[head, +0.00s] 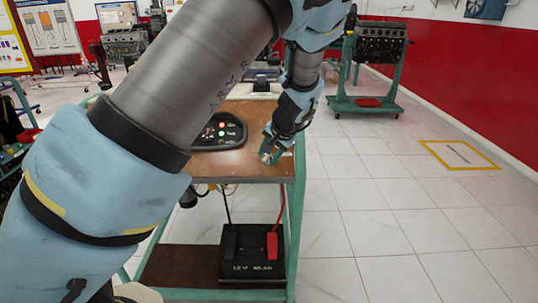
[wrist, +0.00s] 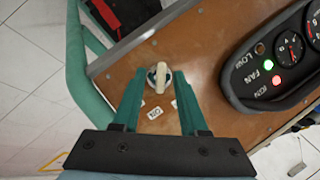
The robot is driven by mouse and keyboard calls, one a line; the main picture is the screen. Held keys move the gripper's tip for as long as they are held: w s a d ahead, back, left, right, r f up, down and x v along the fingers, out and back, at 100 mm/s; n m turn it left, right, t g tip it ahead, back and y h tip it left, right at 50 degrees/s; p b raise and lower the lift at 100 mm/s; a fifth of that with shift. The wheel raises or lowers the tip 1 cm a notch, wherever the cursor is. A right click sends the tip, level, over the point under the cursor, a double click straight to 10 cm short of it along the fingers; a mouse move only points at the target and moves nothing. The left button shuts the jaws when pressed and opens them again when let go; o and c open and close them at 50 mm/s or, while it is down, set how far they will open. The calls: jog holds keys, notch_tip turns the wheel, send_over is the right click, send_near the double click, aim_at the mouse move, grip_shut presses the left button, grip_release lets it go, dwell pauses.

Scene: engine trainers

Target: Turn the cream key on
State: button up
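The cream key (wrist: 159,81) sits in a round switch on the brown panel, in the upper middle of the wrist view. Its long grip runs roughly up and down in that view. My gripper (wrist: 158,80) has its two teal fingers on either side of the key, with a gap visible on both sides, so it is open and not holding it. In the head view my gripper (head: 269,153) is down at the right front of the brown panel. I cannot clearly make out the key there.
A black instrument cluster (wrist: 250,92) with a green light and a red light stands to the right. A battery (head: 253,258) sits on the trainer's lower shelf.

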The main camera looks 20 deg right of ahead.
jog(key=b+v, duration=0.2)
jog(key=v, duration=0.8)
jog(key=shift+s+r, duration=0.2)
jog(key=shift+r, duration=0.1)
jog(key=w+a+f+n+g, duration=0.15)
jog(key=a+n, duration=0.25)
jog(key=a, duration=1)
jog(key=a+f+n+g, duration=0.3)
jog(key=a, duration=1.1)
jog(key=s+a+n+h, duration=0.1)
jog(key=s+a+n, duration=0.2)
jog(key=s+a, duration=0.3)
jog(key=a, duration=0.3)
jog(key=shift+a+f, duration=0.2)
jog(key=shift+a, duration=0.15)
